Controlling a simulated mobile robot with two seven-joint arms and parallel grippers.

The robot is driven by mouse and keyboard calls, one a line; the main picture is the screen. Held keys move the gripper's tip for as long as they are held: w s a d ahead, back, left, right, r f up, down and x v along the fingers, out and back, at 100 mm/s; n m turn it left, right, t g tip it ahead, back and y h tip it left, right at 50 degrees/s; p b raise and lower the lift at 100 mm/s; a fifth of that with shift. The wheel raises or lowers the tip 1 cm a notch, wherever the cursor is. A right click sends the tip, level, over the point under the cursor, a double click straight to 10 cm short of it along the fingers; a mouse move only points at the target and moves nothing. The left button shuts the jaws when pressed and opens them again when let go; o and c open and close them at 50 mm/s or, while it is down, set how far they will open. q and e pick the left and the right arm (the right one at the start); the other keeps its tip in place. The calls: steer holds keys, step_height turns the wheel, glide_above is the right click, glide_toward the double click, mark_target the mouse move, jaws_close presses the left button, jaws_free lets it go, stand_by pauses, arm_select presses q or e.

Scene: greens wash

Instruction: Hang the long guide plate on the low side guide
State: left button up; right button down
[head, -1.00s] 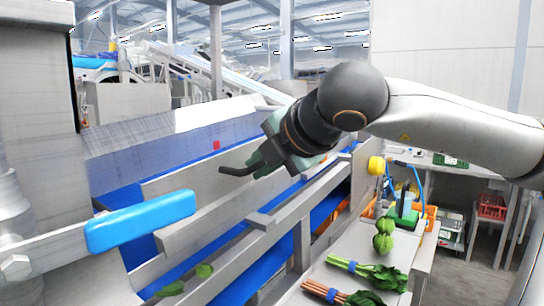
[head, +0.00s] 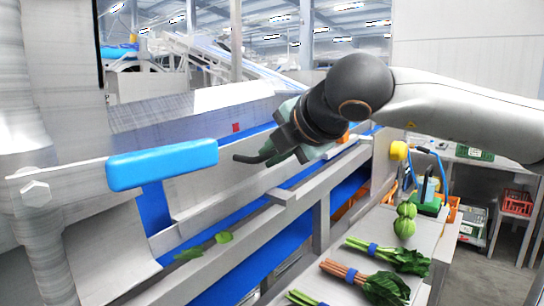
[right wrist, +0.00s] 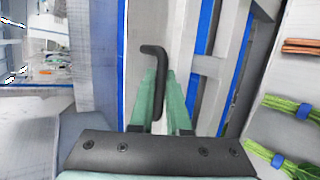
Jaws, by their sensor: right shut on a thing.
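My right gripper (head: 277,150) reaches in from the right above the conveyor and is shut on a dark bent handle (head: 247,158). In the right wrist view the handle (right wrist: 157,75) stands between the green fingers, its upper end hooked to the left. A long pale grey plate (head: 205,193) stands along the belt behind the handle; I cannot tell whether the handle is joined to it. A low grey side rail (head: 240,240), seemingly the low side guide, runs along the belt's near side. My left gripper is out of view.
A blue grip (head: 163,164) on a metal bar juts in at left. Leaves (head: 222,237) lie by the blue belt. A bench (head: 420,250) at right holds bundled greens (head: 390,255), red stems (head: 350,274) and round green vegetables (head: 405,222). A red crate (head: 516,202) stands farther right.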

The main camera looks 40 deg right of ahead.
stand_by(0.3)
steer(key=c, duration=0.8)
jaws_free()
steer(key=shift+f, duration=0.1)
steer(key=b+v, duration=0.2)
steer(key=v, duration=1)
steer(key=shift+s+r, duration=0.25)
